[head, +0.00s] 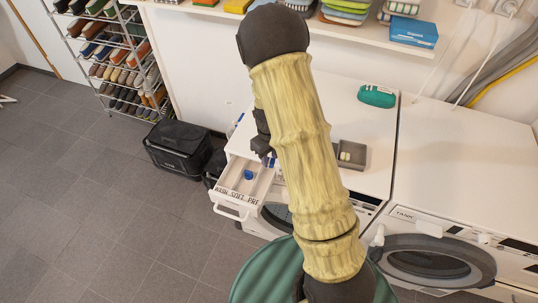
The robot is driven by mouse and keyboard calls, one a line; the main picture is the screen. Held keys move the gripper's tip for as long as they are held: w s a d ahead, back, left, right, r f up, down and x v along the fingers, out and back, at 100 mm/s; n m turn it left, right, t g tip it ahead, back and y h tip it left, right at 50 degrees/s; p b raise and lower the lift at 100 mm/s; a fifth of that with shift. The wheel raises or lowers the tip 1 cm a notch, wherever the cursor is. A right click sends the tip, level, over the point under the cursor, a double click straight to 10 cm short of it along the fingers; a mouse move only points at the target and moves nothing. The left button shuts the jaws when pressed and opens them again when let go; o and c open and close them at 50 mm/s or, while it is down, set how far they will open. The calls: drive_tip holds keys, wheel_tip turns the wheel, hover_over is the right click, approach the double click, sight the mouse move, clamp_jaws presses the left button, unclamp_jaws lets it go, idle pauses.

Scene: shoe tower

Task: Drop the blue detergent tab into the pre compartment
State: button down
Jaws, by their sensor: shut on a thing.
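My gripper (266,158) hangs over the pulled-out detergent drawer (228,207) of the left washing machine, partly hidden behind my arm. It is shut on a small bluish-purple thing, which looks like the blue detergent tab (269,162); only a bit of it shows. The drawer front reads WASH, SOFT, PRE from left to right. The pre compartment (262,186) is the rightmost one, just below my gripper in the picture and partly covered by my arm. A round blue piece (248,174) sits in the middle part of the drawer.
A grey tray (350,167) with pale tabs and a green bundle (377,96) are on the left machine's top. A second machine (465,190) stands at right. A black case (178,147) is on the floor at left, near a shoe rack (118,60). A shelf hangs above.

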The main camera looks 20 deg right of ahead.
drive_tip(key=shift+a+f+b, duration=0.1)
drive_tip(key=shift+f+b, duration=0.3)
drive_tip(key=shift+f, duration=0.45)
drive_tip(key=shift+r, duration=0.1)
drive_tip(key=c, duration=1)
unclamp_jaws()
wheel_tip(320, 180, up, 17)
drive_tip(key=shift+r, duration=0.2)
